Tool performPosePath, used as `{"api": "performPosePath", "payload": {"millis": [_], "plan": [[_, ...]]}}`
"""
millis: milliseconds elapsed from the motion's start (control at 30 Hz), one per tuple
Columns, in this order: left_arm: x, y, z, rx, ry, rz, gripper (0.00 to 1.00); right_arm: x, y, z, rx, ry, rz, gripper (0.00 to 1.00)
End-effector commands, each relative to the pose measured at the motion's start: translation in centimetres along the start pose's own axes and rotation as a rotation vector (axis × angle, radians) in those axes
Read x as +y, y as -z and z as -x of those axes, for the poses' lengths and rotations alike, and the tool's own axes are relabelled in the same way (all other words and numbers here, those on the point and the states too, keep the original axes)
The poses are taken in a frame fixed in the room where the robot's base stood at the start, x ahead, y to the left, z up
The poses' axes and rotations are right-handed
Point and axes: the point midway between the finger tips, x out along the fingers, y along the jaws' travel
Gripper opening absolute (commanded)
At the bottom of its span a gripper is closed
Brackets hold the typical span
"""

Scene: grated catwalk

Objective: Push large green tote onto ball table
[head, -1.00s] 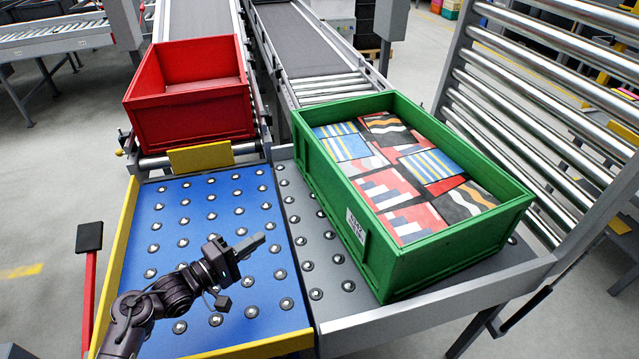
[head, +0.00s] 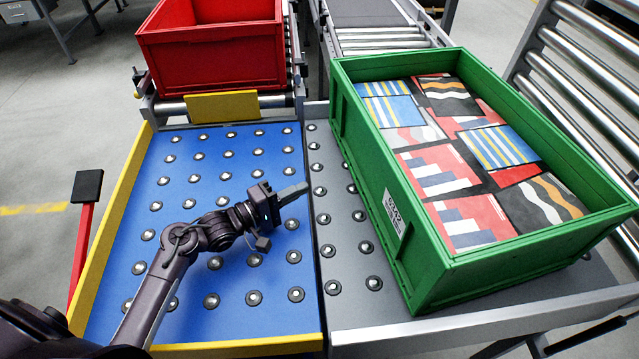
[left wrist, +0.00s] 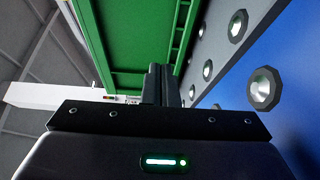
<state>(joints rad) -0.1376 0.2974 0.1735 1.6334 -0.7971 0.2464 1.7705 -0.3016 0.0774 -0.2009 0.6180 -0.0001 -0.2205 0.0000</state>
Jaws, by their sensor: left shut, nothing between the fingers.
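The large green tote (head: 400,215) stands on the grey ball-studded plate (head: 347,290) at the right in the head view, filled with patterned boxes (head: 470,150). The blue ball table (head: 225,290) with a yellow rim is beside it on the left. My left gripper (head: 292,193) is shut and empty above the blue table, its tips pointing right toward the tote's left wall, with a gap between. In the left wrist view the shut fingers (left wrist: 161,85) are in front of the tote's green wall (left wrist: 130,40). My right gripper is out of view.
A red tote (head: 215,50) sits on the left conveyor behind a yellow stop plate (head: 222,105). A roller rack (head: 580,90) stands at the right. A red post with a black pad (head: 87,187) stands left of the blue table. Much of the blue table is clear.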

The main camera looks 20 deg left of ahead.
Motion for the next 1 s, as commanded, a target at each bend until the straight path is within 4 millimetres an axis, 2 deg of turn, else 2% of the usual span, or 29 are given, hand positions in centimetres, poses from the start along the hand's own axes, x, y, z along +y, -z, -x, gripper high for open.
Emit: {"api": "performPosePath", "payload": {"millis": [433, 700, 1000], "plan": [[0.2, -0.1, -9.2, -0.003, -0.003, 0.000, 0.00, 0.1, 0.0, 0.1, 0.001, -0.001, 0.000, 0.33], [0.2, -2.5, -11.4, -0.002, -0.001, 0.000, 0.00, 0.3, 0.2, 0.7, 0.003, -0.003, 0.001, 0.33], [0.1, -2.9, -11.7, -0.001, 0.000, -0.001, 0.00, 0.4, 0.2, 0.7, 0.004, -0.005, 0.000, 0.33]]}}
